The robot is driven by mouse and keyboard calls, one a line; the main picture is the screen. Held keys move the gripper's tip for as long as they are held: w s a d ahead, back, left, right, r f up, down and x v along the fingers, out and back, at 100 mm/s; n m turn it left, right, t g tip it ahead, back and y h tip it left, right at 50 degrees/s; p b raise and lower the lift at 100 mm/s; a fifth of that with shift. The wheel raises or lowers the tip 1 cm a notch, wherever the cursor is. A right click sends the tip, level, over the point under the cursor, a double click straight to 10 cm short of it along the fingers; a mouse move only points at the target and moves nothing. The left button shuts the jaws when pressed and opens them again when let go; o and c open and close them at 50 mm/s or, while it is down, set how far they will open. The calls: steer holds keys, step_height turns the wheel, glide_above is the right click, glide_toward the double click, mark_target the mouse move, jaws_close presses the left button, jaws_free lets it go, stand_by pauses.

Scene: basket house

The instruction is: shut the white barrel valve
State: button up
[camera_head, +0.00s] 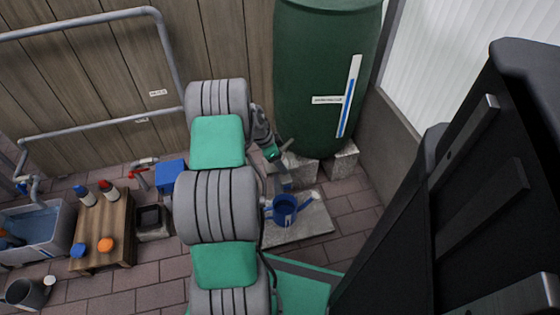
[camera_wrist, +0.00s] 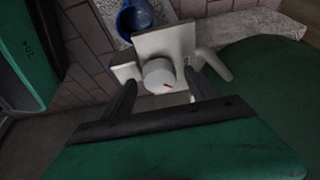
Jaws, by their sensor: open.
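The green barrel (camera_head: 318,75) stands on concrete blocks at the back; its dark green side also fills the right of the wrist view (camera_wrist: 270,75). In the wrist view the white valve shows as a round knob (camera_wrist: 159,75) with a small red mark, in front of a pale plate (camera_wrist: 168,42) with a short lever-like arm at its right. My gripper (camera_wrist: 160,83) is open, with one dark finger on each side of the knob; I cannot tell whether they touch it. In the head view my gripper (camera_head: 279,150) is beside the barrel's base, and the valve is largely hidden.
A blue watering can (camera_head: 285,209) stands on a pale slab below the barrel. A wooden table (camera_head: 101,228) with bottles, a water tub (camera_head: 42,228) and pipes with a red-handled tap (camera_head: 140,175) are at left. A dark structure (camera_head: 480,170) blocks the right.

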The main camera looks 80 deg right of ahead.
steer(key=shift+c, duration=0.3)
steer(key=c, duration=1.3)
steer(key=shift+r+n, duration=0.1)
steer(key=shift+n, duration=0.2)
steer(key=n+t+h+p, duration=0.1)
steer(key=n+p, duration=0.1)
steer(key=n, duration=0.1)
steer(key=shift+s+a, duration=0.1)
steer(key=n+t, duration=0.1)
steer(key=n, duration=0.1)
steer(key=n+h+p, duration=0.1)
steer(key=n, duration=0.2)
steer(key=shift+t, duration=0.4)
steer(key=shift+n, duration=0.3)
